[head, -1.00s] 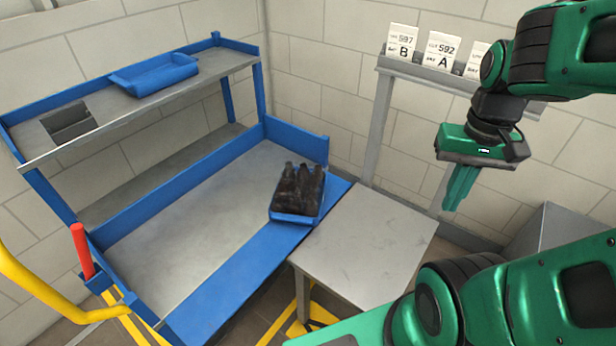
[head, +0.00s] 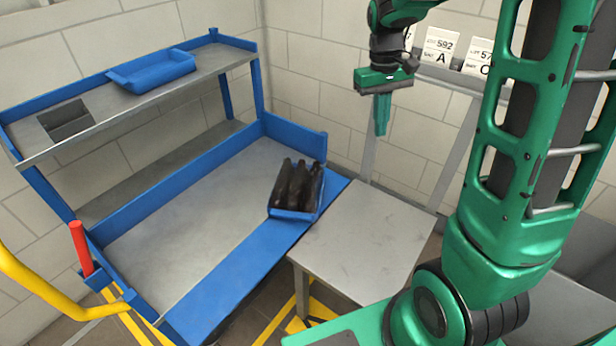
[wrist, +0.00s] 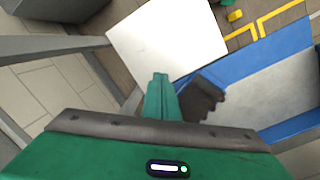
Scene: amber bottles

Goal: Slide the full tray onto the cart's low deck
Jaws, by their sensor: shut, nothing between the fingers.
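A small blue tray (head: 292,213) full of dark amber bottles (head: 298,185) sits at the right edge of the cart's low deck (head: 190,225), on the blue border strip beside the grey table. The bottles also show in the wrist view (wrist: 203,98), partly hidden by my gripper. My gripper (head: 381,130) is shut and empty. It points down, raised above and behind the table, to the right of the tray and apart from it. In the wrist view the closed fingers (wrist: 158,85) show over the table's edge.
The grey table (head: 360,240) abuts the deck's blue edge and is bare. An empty blue tray (head: 150,72) lies on the cart's upper shelf (head: 215,68). A rack with label cards (head: 440,47) stands behind. A red post (head: 81,247) and yellow handle (head: 60,308) are at left.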

